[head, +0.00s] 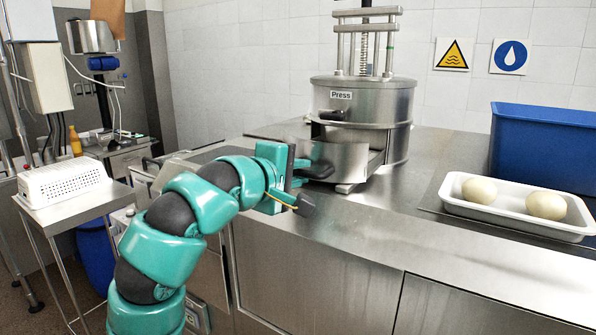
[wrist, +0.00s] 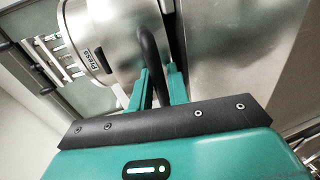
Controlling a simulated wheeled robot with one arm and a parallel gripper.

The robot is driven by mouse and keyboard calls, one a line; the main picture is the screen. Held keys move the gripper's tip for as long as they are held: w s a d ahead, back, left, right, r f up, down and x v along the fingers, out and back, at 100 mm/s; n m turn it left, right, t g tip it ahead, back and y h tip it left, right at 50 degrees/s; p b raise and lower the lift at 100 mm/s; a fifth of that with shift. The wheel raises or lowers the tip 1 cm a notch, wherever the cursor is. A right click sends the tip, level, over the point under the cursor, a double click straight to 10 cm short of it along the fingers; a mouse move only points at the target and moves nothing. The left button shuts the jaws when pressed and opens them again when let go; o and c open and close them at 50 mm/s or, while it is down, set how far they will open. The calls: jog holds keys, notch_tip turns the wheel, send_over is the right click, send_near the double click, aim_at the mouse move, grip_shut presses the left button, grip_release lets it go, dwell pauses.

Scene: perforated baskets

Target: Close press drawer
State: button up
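The steel cylindrical press (head: 365,105), labelled "Press", stands on the counter and also shows in the wrist view (wrist: 118,25). Its drawer (head: 345,157) sticks out from the lower body toward the front left, so it stands open. A dark curved handle (wrist: 149,55) is on the drawer's front. My gripper (head: 308,172) is at this handle. In the wrist view, its two teal fingers (wrist: 160,82) lie on either side of the handle, with the dark bar filling the gap, and look shut on it. My gripper partly hides the drawer front in the head view.
A white tray (head: 515,222) with two pale round balls (head: 546,205) is on the counter at right, before a blue bin (head: 545,150). The counter before the press is clear.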

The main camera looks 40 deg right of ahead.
grip_shut()
jog(key=shift+r+x, duration=0.25)
jog(key=shift+x, duration=0.8)
jog(key=shift+r+x, duration=0.2)
jog(key=shift+x, duration=0.85)
jog(key=shift+w+d, duration=0.1)
grip_release()
jog(key=b+v, duration=0.4)
jog(key=v, duration=1.3)
jog(key=shift+s+a, duration=0.2)
